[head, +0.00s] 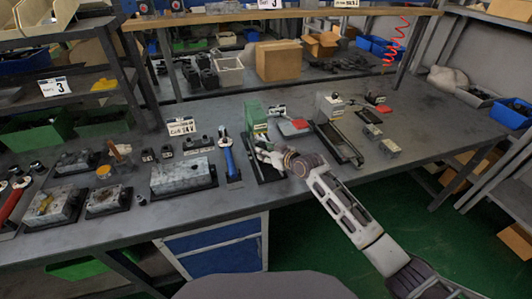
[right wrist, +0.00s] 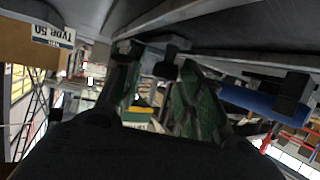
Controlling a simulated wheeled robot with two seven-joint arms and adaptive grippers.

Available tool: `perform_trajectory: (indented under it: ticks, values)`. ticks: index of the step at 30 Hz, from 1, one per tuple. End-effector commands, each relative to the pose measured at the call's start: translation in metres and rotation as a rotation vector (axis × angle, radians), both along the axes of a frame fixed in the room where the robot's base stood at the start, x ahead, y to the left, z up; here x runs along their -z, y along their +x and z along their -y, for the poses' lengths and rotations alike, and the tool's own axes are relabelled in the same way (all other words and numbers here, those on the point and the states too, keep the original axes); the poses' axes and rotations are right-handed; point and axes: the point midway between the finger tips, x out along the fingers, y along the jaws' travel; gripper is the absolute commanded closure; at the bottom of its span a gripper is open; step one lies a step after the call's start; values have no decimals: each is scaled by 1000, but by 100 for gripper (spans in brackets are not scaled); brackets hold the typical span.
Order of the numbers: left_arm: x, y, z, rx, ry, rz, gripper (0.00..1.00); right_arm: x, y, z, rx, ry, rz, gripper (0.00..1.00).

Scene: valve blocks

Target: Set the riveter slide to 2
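A green upright machine (head: 254,114), which looks like the riveter, stands on a dark base plate (head: 266,175) on the workbench. Its slide and any number marks are too small or hidden to make out. My right gripper (head: 259,151) is low in front of the green body, over the base plate, with the arm coming from the lower right. In the right wrist view, two dark green-looking fingers (right wrist: 155,95) stand apart with a gap between them. I see nothing clearly held. Contact with the machine cannot be told. My left gripper is not in view.
A blue-handled tool (head: 227,158) stands close left of the machine; its blue part also shows in the right wrist view (right wrist: 250,100). A metal block (head: 180,176) lies farther left. A long dark tray (head: 338,143) and small blocks (head: 390,148) are on the right. The bench's right end is clear.

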Motion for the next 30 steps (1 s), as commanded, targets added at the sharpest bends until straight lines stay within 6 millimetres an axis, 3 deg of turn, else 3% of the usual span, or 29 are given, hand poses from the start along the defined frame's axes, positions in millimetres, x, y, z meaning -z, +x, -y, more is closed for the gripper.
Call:
perform_trajectory:
  ticks: [17,30]
  values:
    - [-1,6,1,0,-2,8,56,-1,-7,4,-1,0,-4,58]
    - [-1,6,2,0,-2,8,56,-14,-34,25,-1,-1,-4,58]
